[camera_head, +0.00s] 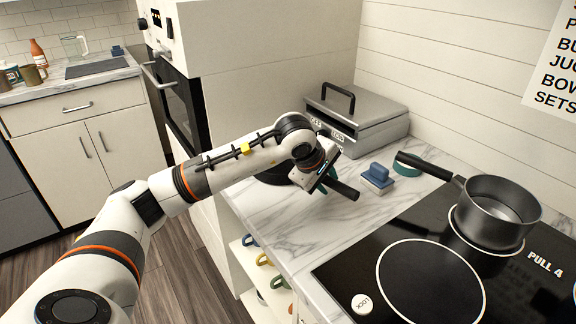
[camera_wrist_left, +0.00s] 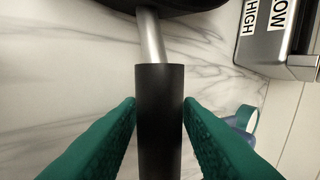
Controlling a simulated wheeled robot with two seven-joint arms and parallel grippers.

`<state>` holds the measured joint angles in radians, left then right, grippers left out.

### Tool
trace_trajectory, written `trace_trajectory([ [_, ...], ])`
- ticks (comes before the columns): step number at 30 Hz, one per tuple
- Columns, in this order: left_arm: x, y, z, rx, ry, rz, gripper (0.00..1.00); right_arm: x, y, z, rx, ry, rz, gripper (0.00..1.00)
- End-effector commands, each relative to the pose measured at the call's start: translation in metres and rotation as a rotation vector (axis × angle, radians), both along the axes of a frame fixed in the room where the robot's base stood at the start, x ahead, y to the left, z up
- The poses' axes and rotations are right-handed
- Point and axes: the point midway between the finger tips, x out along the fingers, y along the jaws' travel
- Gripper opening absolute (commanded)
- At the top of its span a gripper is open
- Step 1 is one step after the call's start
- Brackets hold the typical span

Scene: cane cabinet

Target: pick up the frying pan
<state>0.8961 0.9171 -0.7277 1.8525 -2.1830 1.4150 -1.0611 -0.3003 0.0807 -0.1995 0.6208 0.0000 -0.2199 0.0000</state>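The frying pan (camera_head: 277,175) rests on the marble counter beside the grey grill, mostly hidden behind my left arm in the head view. Its black handle (camera_head: 342,188) points to the lower right. In the left wrist view the handle (camera_wrist_left: 159,120) runs down the middle, with a metal neck and the dark pan edge (camera_wrist_left: 180,4) above. My left gripper (camera_head: 318,172) is at the handle. Its green fingertips (camera_wrist_left: 160,105) meet the handle's two sides with no clear gap, so it looks shut on it. My right gripper is not in view.
A grey grill (camera_head: 355,118) stands behind the pan against the wall. A blue-handled block (camera_head: 378,178) and a teal-handled item (camera_head: 408,164) lie to the right. A dark saucepan (camera_head: 497,210) is on the black cooktop (camera_head: 365,245). Mugs hang below the counter.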

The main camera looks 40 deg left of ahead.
Motion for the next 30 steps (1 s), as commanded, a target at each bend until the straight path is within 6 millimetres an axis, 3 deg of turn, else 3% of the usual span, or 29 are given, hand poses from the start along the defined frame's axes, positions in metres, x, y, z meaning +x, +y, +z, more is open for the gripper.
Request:
trace_trajectory([
  [2,0.0,0.0,0.0,0.0,0.0,0.0,0.31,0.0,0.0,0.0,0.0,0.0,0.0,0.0],
  [8,0.0,0.0,0.0,0.0,0.001,0.0,0.0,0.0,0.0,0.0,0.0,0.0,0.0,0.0],
  [19,0.001,0.001,0.011,0.002,-0.009,0.0,0.0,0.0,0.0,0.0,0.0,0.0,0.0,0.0],
  [30,0.001,0.0,0.074,0.001,-0.012,-0.001,0.0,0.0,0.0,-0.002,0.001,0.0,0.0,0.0],
])
